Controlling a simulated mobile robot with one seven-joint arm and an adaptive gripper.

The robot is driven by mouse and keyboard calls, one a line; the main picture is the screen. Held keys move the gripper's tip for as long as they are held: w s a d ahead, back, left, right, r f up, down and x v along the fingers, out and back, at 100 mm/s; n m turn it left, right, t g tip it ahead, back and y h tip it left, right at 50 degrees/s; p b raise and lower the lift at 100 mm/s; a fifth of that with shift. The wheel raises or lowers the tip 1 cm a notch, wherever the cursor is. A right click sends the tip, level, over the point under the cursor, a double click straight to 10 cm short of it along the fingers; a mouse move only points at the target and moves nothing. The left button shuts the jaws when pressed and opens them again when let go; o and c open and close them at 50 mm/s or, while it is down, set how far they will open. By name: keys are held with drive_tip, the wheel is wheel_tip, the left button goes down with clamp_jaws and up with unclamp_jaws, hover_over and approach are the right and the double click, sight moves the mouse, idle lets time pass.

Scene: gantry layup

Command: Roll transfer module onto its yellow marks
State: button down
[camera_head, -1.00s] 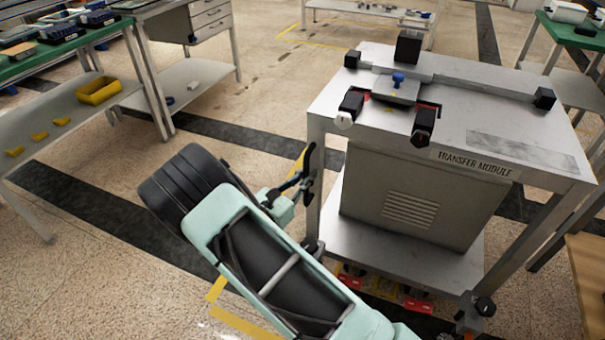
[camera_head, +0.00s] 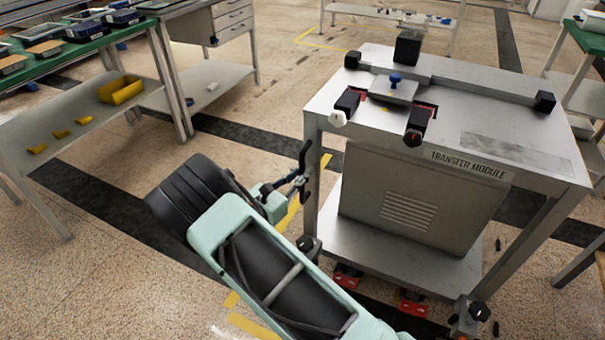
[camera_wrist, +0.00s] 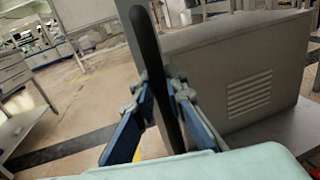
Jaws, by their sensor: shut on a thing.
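The transfer module (camera_head: 420,185) is a grey wheeled table with a lower cabinet and a name label. It stands upright at the right of the head view. A black vertical handle (camera_head: 306,160) is on its near left leg. My gripper (camera_head: 300,182) is shut on this handle; the wrist view shows the blue fingers on both sides of the black bar (camera_wrist: 145,35). Yellow floor marks show as a strip (camera_head: 292,208) beside and behind the left leg, and as pieces (camera_head: 250,326) at the bottom, partly hidden by my arm. The module's far feet are hidden.
A green-topped bench (camera_head: 70,50) with a lower shelf holding a yellow bin (camera_head: 121,90) stands at the left, beside a drawer bench (camera_head: 222,25). A low table (camera_head: 390,12) is at the back. Another bench stands at the right edge. Open floor lies between the module and left benches.

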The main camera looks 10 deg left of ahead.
drive_tip(key=shift+w+a+y, duration=0.15)
drive_tip(key=shift+a+y, duration=0.15)
drive_tip(key=shift+a, duration=0.5)
drive_tip(key=c, duration=2)
unclamp_jaws()
drive_tip(key=shift+o, duration=0.2)
drive_tip(key=shift+d, duration=0.1)
drive_tip(key=v, duration=1.2)
drive_tip(key=shift+f, duration=0.2)
drive_tip(key=shift+w, duration=0.1)
